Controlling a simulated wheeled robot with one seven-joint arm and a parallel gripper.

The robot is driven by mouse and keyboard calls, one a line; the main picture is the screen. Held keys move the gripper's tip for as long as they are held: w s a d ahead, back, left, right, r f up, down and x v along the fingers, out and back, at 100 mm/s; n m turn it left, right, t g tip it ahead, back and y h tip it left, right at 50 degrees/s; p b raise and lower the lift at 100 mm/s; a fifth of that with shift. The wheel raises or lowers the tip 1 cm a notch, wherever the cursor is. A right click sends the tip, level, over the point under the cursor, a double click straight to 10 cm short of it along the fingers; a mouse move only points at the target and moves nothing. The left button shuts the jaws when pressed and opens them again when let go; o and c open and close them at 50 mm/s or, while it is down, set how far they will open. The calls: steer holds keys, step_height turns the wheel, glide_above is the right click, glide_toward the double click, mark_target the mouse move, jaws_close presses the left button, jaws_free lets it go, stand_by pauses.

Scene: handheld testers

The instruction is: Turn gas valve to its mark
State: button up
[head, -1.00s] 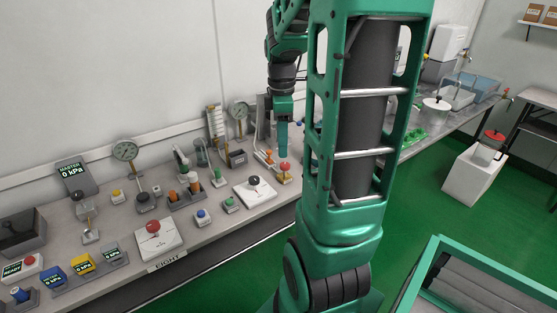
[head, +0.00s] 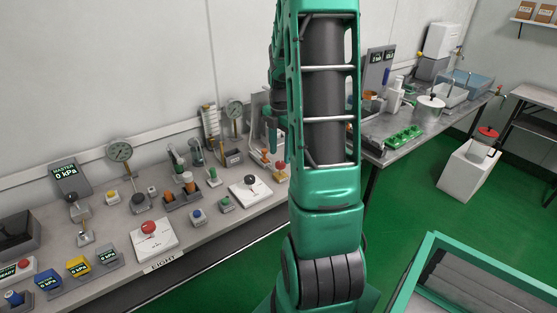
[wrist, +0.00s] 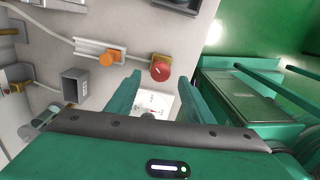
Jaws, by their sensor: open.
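No valve is labelled as the gas valve in a readable way, so I cannot tell which fitting it is. An orange handle (wrist: 110,57) sits on a white-backed fitting at upper left of the wrist view. A red knob on a yellow base (wrist: 160,70) is right of it. A white plate with a dial marking (wrist: 156,100) shows between my fingers, its lower part hidden by my gripper. My gripper (wrist: 159,77) is open and empty, its fingers apart over the bench. In the head view my gripper (head: 271,138) is mostly hidden behind my arm.
The bench (head: 215,218) carries several testers, including a round gauge (head: 119,151), a red-knobbed plate (head: 153,236) and a black-knobbed plate (head: 250,187). A grey box (wrist: 75,85) stands left of my fingers. A green-framed bin (head: 432,250) stands at lower right; green floor (head: 395,190) is clear.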

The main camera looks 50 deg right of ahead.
mark_target(280, 163)
steer(key=shift+f, duration=1.85)
steer(key=shift+c, duration=0.6)
steer(key=c, duration=0.9)
steer(key=shift+d, duration=0.15)
